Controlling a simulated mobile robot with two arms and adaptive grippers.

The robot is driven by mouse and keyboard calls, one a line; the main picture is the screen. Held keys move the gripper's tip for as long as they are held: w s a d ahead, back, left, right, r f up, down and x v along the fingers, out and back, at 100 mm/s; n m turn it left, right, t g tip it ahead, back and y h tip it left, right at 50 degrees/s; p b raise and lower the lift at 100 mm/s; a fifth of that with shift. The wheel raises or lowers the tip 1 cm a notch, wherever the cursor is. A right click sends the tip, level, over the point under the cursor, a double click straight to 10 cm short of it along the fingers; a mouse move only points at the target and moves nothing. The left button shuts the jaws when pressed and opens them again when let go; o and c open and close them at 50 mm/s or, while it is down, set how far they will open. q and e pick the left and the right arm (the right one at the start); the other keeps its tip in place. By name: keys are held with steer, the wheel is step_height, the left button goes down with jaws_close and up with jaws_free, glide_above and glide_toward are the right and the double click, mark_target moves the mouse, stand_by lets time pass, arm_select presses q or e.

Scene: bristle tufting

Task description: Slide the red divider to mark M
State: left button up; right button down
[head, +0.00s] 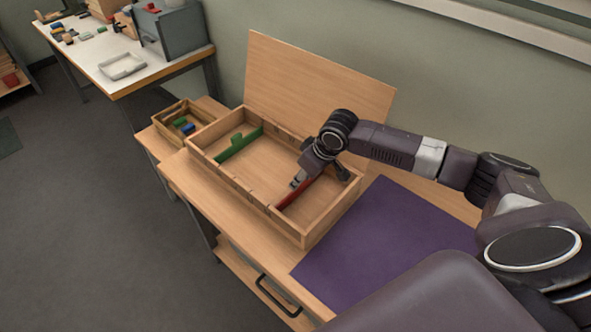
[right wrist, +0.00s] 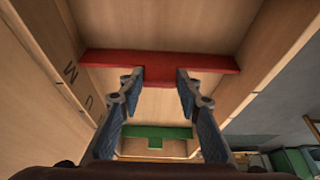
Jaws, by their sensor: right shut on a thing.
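The red divider (head: 291,194) lies across the open wooden box (head: 230,185), right of the green divider (head: 239,145). In the right wrist view the red divider (right wrist: 205,62) spans between the box walls, and the green divider (right wrist: 155,132) is farther off. My right gripper (head: 298,180) is shut on the red divider's middle tab, its two fingers (right wrist: 161,76) on either side of it. Mark M (right wrist: 71,73) is on the left wall in the wrist view, close to the red divider's left end. Another letter (right wrist: 88,102) is beyond it, towards the green divider. My left gripper is not in view.
A raised wooden panel (head: 315,85) stands behind the box. A small crate (head: 170,115) with green and blue pieces is at its left. A purple mat (head: 385,245) lies at its right. The box floor between the dividers is clear.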

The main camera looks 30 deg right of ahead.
steer(key=shift+f, duration=0.1)
steer(key=c, duration=1.7)
jaws_free()
steer(key=shift+s, duration=0.1)
steer(key=o, duration=0.3)
steer(key=shift+s+d, duration=0.1)
steer(key=shift+s, duration=0.05)
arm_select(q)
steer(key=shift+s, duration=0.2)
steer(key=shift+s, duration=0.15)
arm_select(e)
steer(key=shift+r, duration=0.2)
steer(key=v, duration=1.2)
